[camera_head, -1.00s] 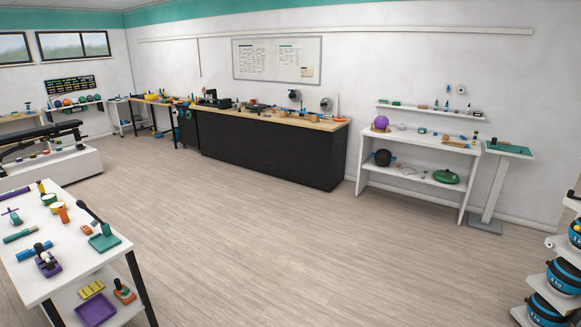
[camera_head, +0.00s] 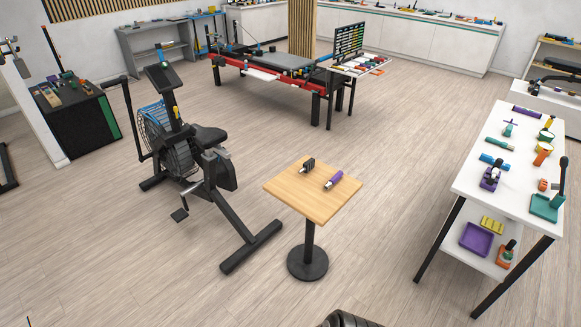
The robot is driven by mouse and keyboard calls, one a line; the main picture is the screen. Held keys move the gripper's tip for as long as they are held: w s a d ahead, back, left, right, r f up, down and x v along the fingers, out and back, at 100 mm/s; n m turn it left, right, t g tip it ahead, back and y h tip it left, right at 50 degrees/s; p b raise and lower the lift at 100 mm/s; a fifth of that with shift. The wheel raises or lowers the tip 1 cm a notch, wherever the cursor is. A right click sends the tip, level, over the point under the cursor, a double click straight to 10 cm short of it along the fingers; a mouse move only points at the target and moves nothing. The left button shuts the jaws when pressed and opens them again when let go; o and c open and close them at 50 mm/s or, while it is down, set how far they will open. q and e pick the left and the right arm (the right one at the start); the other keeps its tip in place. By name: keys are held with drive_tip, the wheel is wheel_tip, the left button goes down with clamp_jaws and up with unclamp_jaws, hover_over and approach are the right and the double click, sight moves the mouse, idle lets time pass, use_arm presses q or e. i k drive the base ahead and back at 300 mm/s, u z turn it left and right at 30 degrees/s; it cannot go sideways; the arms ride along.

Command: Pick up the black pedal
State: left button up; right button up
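A small black pedal-like piece with a short grey shaft (camera_head: 307,166) lies on a small square wooden table (camera_head: 313,207). A purple and grey tool (camera_head: 333,180) lies to its right, apart from it. Another black pedal (camera_head: 180,215) shows low on the front of the black exercise bike (camera_head: 205,165), left of the small table. Neither of my grippers is in view.
The small table stands on one post with a round black base (camera_head: 307,262). A long white table (camera_head: 500,170) with tools stands at right. A red-framed bench (camera_head: 275,72) stands behind. The wooden floor (camera_head: 150,280) is open in front.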

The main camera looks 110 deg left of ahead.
sight(310, 165)
drive_tip(key=u, duration=3.9)
